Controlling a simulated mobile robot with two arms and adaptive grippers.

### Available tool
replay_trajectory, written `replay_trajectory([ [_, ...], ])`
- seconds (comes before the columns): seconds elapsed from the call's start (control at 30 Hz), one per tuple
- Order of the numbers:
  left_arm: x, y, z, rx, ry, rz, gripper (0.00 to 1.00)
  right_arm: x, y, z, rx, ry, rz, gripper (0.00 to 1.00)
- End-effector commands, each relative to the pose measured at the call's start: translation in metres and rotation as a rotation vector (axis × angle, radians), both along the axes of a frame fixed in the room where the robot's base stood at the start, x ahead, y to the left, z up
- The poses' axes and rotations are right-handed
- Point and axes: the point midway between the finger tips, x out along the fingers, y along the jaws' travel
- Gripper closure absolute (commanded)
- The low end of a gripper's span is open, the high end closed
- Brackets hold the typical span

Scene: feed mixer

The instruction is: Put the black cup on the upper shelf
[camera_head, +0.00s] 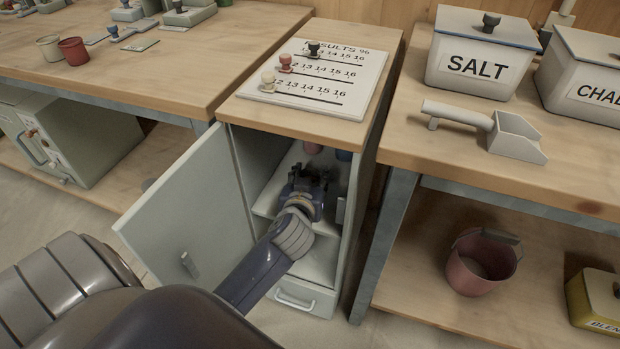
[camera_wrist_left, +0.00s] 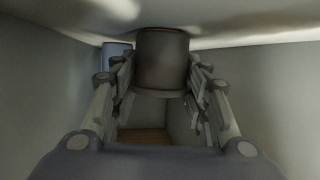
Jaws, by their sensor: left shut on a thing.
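My left gripper (camera_head: 312,177) reaches into the open cabinet (camera_head: 262,127) at the level of its upper shelf (camera_head: 268,200). In the left wrist view the black cup (camera_wrist_left: 162,62) is between the fingers of this gripper (camera_wrist_left: 157,85), which are shut on it. The cup is close to a pale surface at the top of that view; I cannot tell whether they touch. In the head view the gripper hides most or all of the cup. My right gripper is not in view.
The open cabinet door (camera_head: 190,210) stands left of my arm. Cabinet walls are close on both sides.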

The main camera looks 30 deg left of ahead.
Motion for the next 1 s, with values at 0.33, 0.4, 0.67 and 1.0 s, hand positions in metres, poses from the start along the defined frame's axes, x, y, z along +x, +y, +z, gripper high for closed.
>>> replay_trajectory([
  [0.33,0.0,0.0,-0.003,-0.001,0.001,0.0,0.38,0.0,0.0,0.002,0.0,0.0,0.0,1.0],
  [0.4,0.0,0.0,-0.003,-0.001,0.001,0.0,0.38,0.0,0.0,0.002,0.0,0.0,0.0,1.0],
  [0.67,0.0,0.0,0.0,-0.001,-0.002,0.001,0.38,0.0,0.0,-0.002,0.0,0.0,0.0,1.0],
  [1.0,-0.058,-0.027,0.025,-0.001,0.004,-0.003,0.38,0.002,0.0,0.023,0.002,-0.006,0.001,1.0],
])
